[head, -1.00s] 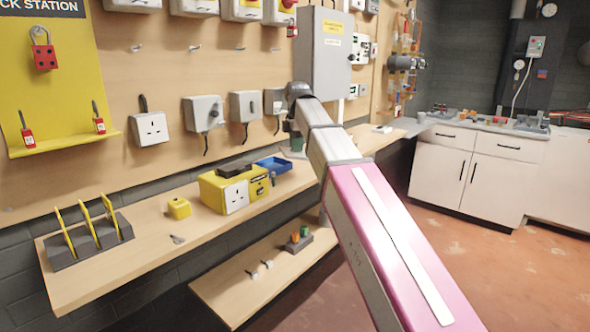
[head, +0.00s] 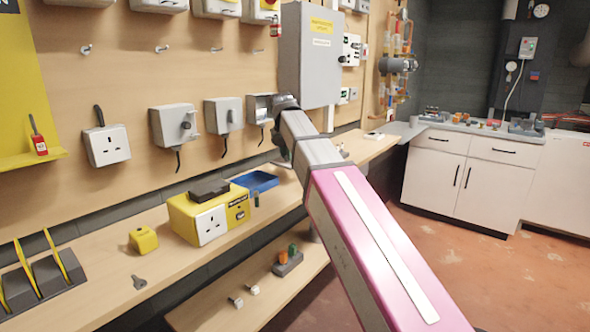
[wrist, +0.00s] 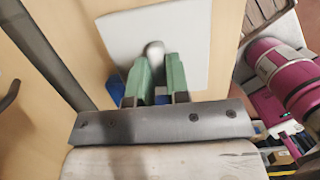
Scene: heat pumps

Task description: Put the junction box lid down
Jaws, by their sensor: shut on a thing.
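The junction box lid (wrist: 190,35) is a pale, flat, square plate with a rounded grey knob, seen in the wrist view. My gripper (wrist: 154,68) has green fingers shut on the knob, with the plate just beyond the fingertips. In the head view my arm hides the gripper and the lid. An open-fronted grey box (head: 260,107) hangs on the wall board just left of my wrist.
A blue tray (head: 262,180) lies on the wooden bench (head: 100,272), beside a yellow socket unit (head: 210,214) with a dark block on top. A yellow cube (head: 143,240) and a small key-like piece lie further left. The bench front between them is clear.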

